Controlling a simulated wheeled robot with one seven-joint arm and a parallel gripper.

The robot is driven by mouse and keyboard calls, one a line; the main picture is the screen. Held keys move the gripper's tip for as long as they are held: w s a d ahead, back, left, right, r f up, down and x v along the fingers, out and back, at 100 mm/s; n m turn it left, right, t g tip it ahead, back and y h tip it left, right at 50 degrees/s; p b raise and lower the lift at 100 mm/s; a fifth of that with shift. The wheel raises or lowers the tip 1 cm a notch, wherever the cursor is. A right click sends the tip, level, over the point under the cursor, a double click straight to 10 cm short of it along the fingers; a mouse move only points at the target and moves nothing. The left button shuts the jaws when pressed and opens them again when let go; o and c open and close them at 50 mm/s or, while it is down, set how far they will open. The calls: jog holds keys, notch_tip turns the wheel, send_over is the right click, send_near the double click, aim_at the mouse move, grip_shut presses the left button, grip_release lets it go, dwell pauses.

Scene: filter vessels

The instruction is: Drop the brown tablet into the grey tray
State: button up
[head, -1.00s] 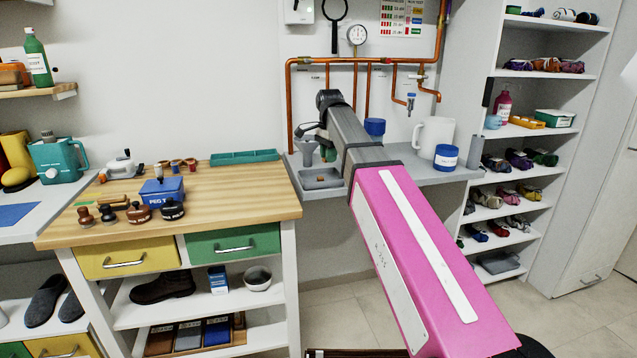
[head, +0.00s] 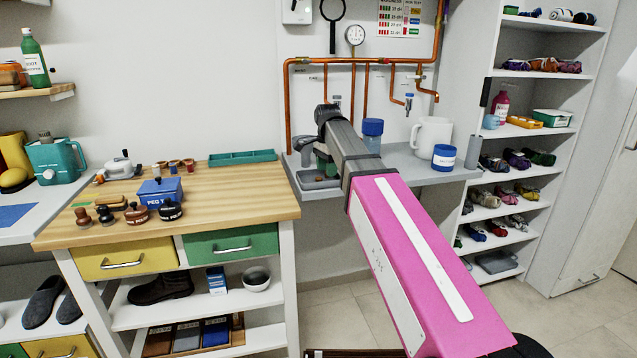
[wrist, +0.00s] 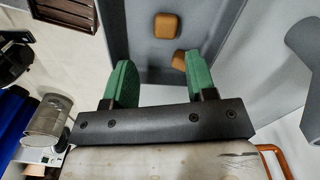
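The grey tray (head: 310,186) sits at the left end of the grey wall shelf, with a small brown spot in it. The wrist view looks down into the tray (wrist: 118,32). A brown tablet (wrist: 165,25) lies on its floor, ahead of my fingers. A second brown tablet (wrist: 178,58) shows beside the inner side of the right green finger and is partly hidden by it. I cannot tell whether it touches that finger. My gripper (wrist: 160,78) is open, its fingers apart, above the tray. In the head view my gripper (head: 325,162) is partly hidden by my arm.
On the shelf, a blue-lidded jar (head: 372,133), a white jug (head: 431,137) and a blue-and-white tub (head: 444,157) stand right of the tray. Copper pipes (head: 287,105) run behind.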

notch_tip(320, 180, up, 11)
dwell(0.7)
jog(key=shift+s+f, duration=0.1)
